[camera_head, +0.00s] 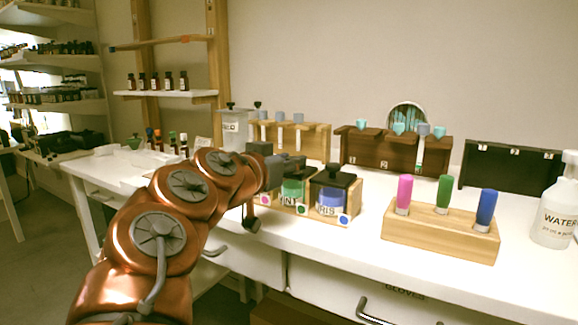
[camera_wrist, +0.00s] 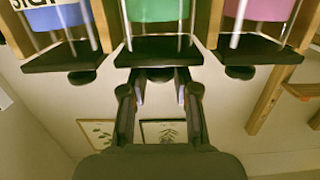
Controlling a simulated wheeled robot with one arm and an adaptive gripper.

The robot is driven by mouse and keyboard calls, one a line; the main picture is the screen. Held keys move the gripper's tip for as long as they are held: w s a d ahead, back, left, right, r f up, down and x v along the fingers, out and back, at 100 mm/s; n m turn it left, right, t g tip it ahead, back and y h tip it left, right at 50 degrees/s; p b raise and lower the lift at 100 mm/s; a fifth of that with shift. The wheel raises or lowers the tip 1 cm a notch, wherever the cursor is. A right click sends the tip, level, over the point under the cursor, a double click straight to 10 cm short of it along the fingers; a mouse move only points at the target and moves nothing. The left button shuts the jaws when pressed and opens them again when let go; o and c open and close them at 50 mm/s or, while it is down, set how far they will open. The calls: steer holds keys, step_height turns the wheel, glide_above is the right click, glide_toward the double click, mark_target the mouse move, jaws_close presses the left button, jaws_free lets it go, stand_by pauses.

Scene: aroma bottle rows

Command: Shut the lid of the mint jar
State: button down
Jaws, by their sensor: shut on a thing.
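The mint jar (camera_head: 292,187), with green contents and a label ending in "NT", stands between two other jars. In the upside-down wrist view it is the middle green jar (camera_wrist: 157,10). Its dark flat lid (camera_wrist: 158,52) lies across the jar's mouth side, roughly in line with the neighbouring lids; I cannot tell whether it is fully seated. My gripper (camera_wrist: 158,77) is at the lid's centre, its two fingers closed around the lid's knob, which is mostly hidden between them. In the head view my gripper (camera_head: 284,162) reaches the mint jar from the left, partly covering it.
The blue iris jar (camera_head: 330,197) stands close on the right, with its lid on. A pink jar (camera_wrist: 262,10) is close on the other side. A wooden block (camera_head: 440,236) with three coloured bottles and a water bottle (camera_head: 556,205) stand further right. The front white table (camera_head: 370,255) is clear.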

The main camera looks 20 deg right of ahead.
steer(key=shift+f, duration=0.1)
steer(key=c, duration=0.9)
jaws_free()
steer(key=shift+r, duration=5.1)
steer(key=shift+r, duration=0.1)
